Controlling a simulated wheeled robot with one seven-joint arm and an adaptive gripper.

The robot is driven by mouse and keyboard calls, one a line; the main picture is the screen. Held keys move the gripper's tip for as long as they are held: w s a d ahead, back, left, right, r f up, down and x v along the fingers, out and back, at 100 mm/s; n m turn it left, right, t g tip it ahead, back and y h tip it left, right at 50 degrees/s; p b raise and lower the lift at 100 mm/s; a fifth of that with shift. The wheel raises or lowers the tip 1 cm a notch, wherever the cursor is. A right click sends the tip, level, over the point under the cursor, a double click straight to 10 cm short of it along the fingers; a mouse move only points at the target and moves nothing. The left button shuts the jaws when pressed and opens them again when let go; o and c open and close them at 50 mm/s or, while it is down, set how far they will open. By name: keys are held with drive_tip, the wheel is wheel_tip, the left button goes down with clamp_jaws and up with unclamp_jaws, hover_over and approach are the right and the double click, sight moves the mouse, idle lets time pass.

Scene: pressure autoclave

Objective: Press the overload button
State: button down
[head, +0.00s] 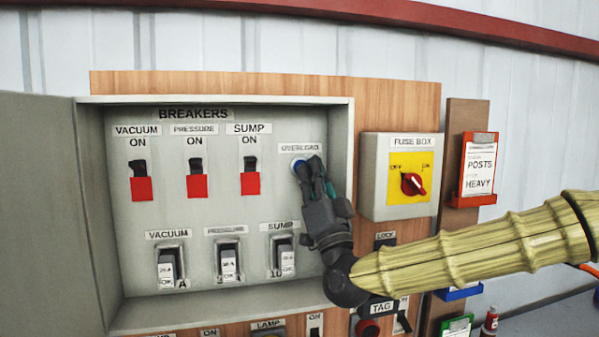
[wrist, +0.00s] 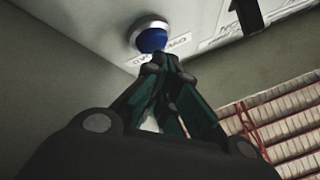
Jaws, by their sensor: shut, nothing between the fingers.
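The overload button (head: 298,162) is a blue cap in a pale ring under the OVERLOAD label (head: 299,148), at the upper right inside the open breaker box. In the wrist view the blue button (wrist: 152,40) sits in a silver ring (wrist: 147,24), just beyond my fingertips. My gripper (head: 311,165) is shut and empty, its dark green fingers together. The fingertips also show in the wrist view (wrist: 162,60), at the button's lower edge. They overlap the button in both views; I cannot tell whether they touch it or how far it is pushed in.
Several breaker switches with red parts (head: 197,186) stand left of my gripper, with lower breakers (head: 228,262) below. The box's right wall (head: 341,130) is close beside my gripper. A fuse box (head: 370,180) with a red knob (head: 413,184) is further right.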

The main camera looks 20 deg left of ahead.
drive_tip(key=shift+w+d+t, duration=0.1)
drive_tip(key=shift+d+t, duration=0.15)
drive_tip(key=shift+t, duration=0.05)
drive_tip(key=s+d+b, duration=0.1)
drive_tip(key=s, duration=0.1)
drive_tip(key=s+d+b, duration=0.1)
drive_tip(key=s+d, duration=0.1)
drive_tip(key=shift+s, duration=0.1)
idle(0.4)
drive_tip(key=shift+a, duration=0.1)
idle(0.5)
